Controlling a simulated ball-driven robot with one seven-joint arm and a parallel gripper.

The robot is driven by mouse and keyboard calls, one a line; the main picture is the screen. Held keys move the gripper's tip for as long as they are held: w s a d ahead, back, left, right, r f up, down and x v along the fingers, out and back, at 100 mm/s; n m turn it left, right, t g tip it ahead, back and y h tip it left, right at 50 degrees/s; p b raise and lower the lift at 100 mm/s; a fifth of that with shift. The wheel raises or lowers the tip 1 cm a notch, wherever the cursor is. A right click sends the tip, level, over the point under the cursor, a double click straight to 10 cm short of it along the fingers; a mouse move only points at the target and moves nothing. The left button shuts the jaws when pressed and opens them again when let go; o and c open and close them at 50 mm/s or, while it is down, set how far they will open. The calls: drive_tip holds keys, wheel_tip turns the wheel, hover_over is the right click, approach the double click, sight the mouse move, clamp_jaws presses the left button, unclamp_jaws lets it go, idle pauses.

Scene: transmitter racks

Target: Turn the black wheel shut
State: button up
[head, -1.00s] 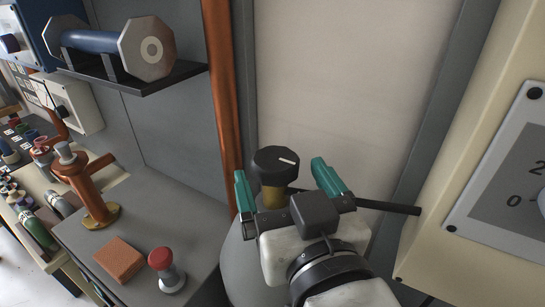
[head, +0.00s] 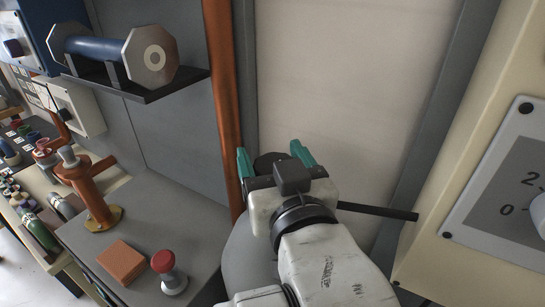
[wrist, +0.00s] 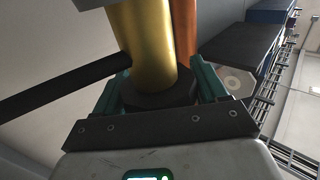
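The black wheel (head: 268,163) sits on top of a brass valve stem on a grey gas cylinder (head: 245,262). In the head view my gripper (head: 272,160) reaches it from the front, with one teal finger on each side. The gripper body hides most of the wheel and its white mark. In the wrist view the wheel (wrist: 160,99) lies between the two fingers (wrist: 160,95), which appear to press on its sides. The brass stem (wrist: 145,45) rises from it in that view.
A thin black rod (head: 378,211) sticks out sideways toward the cream cabinet (head: 440,235) at right. A copper pipe (head: 222,100) runs upright at left. A grey bench top (head: 150,235) holds a red-topped stamp (head: 168,270) and a brown block (head: 121,262).

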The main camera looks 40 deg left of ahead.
drive_tip(key=c, duration=0.5)
drive_tip(key=shift+c, duration=0.2)
